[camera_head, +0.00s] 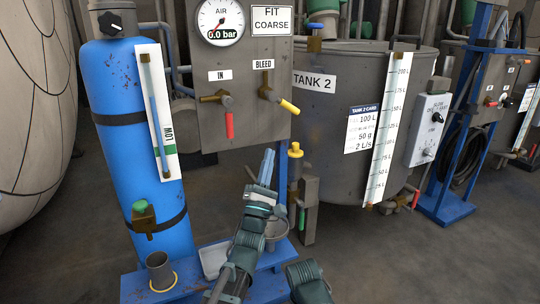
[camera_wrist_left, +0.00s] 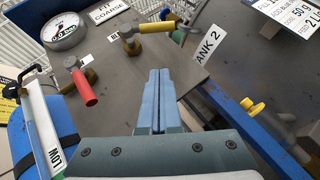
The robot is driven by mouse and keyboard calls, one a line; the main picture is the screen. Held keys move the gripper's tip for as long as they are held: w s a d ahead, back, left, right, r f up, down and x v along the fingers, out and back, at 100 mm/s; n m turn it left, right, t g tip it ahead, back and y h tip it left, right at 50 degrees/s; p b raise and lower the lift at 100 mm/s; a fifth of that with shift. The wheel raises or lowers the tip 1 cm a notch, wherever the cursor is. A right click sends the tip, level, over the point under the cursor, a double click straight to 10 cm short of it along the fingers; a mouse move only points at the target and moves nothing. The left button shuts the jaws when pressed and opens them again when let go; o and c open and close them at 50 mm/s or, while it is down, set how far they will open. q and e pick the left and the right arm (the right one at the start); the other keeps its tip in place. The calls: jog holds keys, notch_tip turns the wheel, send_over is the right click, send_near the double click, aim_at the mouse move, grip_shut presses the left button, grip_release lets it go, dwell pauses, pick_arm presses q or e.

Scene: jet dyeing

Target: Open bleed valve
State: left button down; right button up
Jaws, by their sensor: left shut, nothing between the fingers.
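The bleed valve has a brass body and a yellow handle (camera_head: 289,106). It sits under the BLEED label on the grey panel, its handle slanting down to the right. In the left wrist view its yellow handle (camera_wrist_left: 154,27) lies beyond the fingertips. My left gripper (camera_head: 267,166) is shut and empty, pointing up, below the bleed valve and apart from it. Its blue fingers (camera_wrist_left: 158,76) lie together in the left wrist view. My right gripper is not in view.
The red-handled IN valve (camera_head: 229,124) hangs left of the bleed valve; the gauge (camera_head: 221,20) above reads 0.0 bar. A blue cylinder (camera_head: 125,95) stands left. Tank 2 (camera_head: 325,120) stands right, with a yellow-topped fitting (camera_head: 295,151) near my gripper.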

aim_at(285, 105)
pick_arm(q)
jog(key=w+d+r+p, duration=0.3)
jog(key=w+r+p, duration=0.3)
jog(key=r+p, duration=0.2)
jog(key=shift+d+r, duration=0.25)
jog(key=shift+r, duration=0.1)
